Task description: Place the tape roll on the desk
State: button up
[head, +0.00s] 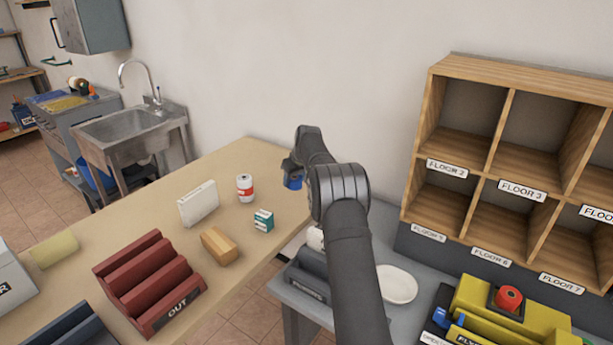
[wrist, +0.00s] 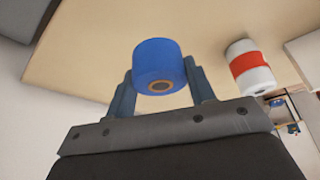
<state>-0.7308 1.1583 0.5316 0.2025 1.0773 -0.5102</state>
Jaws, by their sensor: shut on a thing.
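The tape roll (wrist: 158,62) is blue with a brown core, and in the wrist view it sits between the two fingers of my gripper (wrist: 160,82). My gripper is shut on it. In the head view the blue tape roll (head: 293,181) shows below my gripper (head: 291,170), by the right edge of the wooden desk (head: 150,200). I cannot tell whether the roll touches the desk. A white can with a red band (head: 245,188) stands on the desk to the left of the roll, and it also shows in the wrist view (wrist: 250,68).
On the desk are a white upright box (head: 198,203), a small green-and-white box (head: 263,220), a yellow-brown block (head: 219,246) and a red OUT tray (head: 150,280). A grey table with a white plate (head: 396,284) and wooden mail slots (head: 510,160) stand right. The desk's far end looks bare.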

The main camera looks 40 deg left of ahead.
jog(key=a+f, duration=0.1)
jog(key=s+a+f, duration=0.1)
jog(key=a, duration=0.1)
jog(key=shift+a+f, duration=0.15)
jog(key=shift+a, duration=0.15)
jog(key=f, duration=0.3)
jog(key=shift+a, duration=0.2)
jog(key=shift+f, duration=0.4)
jog(key=shift+f, duration=0.2)
jog(key=o, duration=1.1)
jog(key=shift+c, duration=0.2)
